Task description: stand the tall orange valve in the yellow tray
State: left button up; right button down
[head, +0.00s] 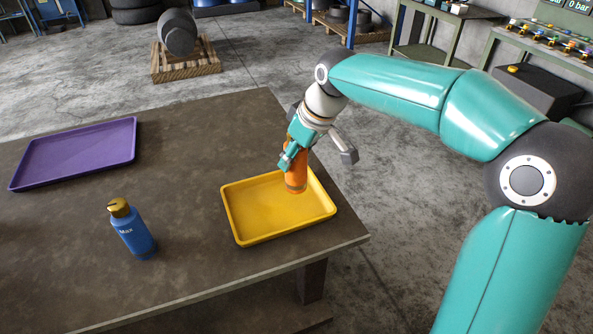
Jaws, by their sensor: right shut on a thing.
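The tall orange valve (296,179) is an orange cylinder, close to upright, at the back right part of the yellow tray (252,232). My right gripper (291,161) is shut on its upper part, and the fingers hide the top. The lower end of the valve shows over the tray floor; I cannot tell whether it touches. The yellow tray is shallow and lies on the table near its right edge. My left gripper is not in view.
A blue bottle (133,232) with a gold cap stands on the brown table (185,180) left of the yellow tray. An empty purple tray (75,155) lies at the back left. The table between the trays is clear. The table's right edge is close to the yellow tray.

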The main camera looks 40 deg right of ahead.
aim_at(296, 170)
jog(key=shift+f, duration=2.15)
jog(key=shift+f, duration=0.1)
jog(key=shift+c, duration=2.3)
grip_release()
jog(key=shift+s, duration=0.1)
jog(key=v, duration=1.2)
jog(key=shift+s, duration=0.15)
